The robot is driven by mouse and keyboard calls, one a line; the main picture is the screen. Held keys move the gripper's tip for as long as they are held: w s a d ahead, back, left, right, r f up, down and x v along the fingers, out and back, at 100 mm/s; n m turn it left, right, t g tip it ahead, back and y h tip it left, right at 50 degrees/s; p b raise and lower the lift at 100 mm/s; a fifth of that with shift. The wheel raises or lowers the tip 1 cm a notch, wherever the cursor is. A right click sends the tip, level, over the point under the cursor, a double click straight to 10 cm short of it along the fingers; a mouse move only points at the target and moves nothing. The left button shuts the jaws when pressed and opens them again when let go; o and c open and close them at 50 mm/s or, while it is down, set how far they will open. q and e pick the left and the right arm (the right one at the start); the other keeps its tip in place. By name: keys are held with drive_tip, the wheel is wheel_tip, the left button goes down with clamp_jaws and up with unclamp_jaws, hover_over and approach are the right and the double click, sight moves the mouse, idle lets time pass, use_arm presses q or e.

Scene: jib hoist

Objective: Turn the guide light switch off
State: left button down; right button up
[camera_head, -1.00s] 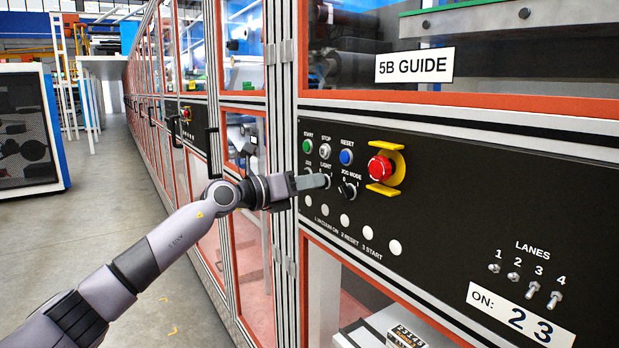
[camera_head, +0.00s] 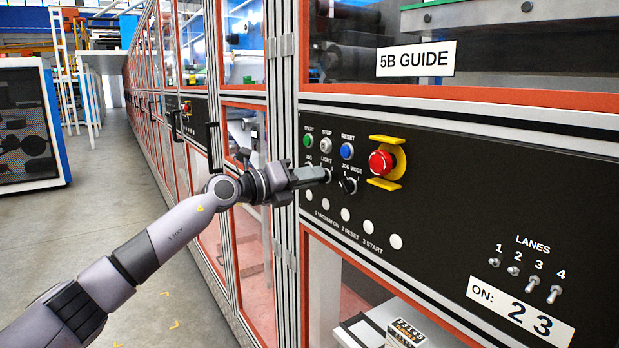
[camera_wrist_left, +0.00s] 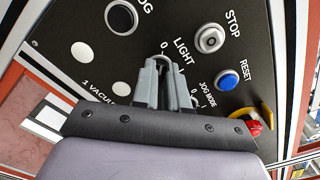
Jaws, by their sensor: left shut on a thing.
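The light switch is a small rotary knob under the label LIGHT on the black panel (camera_head: 450,215) marked 5B GUIDE. My left gripper (camera_head: 324,174) is at this knob, its fingers shut on it and hiding most of it in the head view. In the left wrist view the fingertips (camera_wrist_left: 165,62) close around the light switch (camera_wrist_left: 164,57), just below the word LIGHT, with a 0 mark beside it. The knob's exact angle is hidden by the fingers. My right gripper is not in view.
The jog mode knob (camera_head: 347,185) is close to the right of my fingers. Green start (camera_head: 308,141), grey stop (camera_head: 326,144) and blue reset (camera_head: 347,151) buttons sit above. A red emergency button (camera_head: 381,163) with yellow guard is further right. Lane toggles (camera_head: 533,284) are lower right.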

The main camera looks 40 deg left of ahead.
use_arm(q)
drive_tip(key=c, duration=1.1)
unclamp_jaws()
drive_tip(key=shift+c, duration=0.2)
drive_tip(key=shift+s, duration=0.1)
drive_tip(key=b+v, duration=0.3)
drive_tip(key=v, duration=0.4)
drive_tip(key=shift+f, duration=0.1)
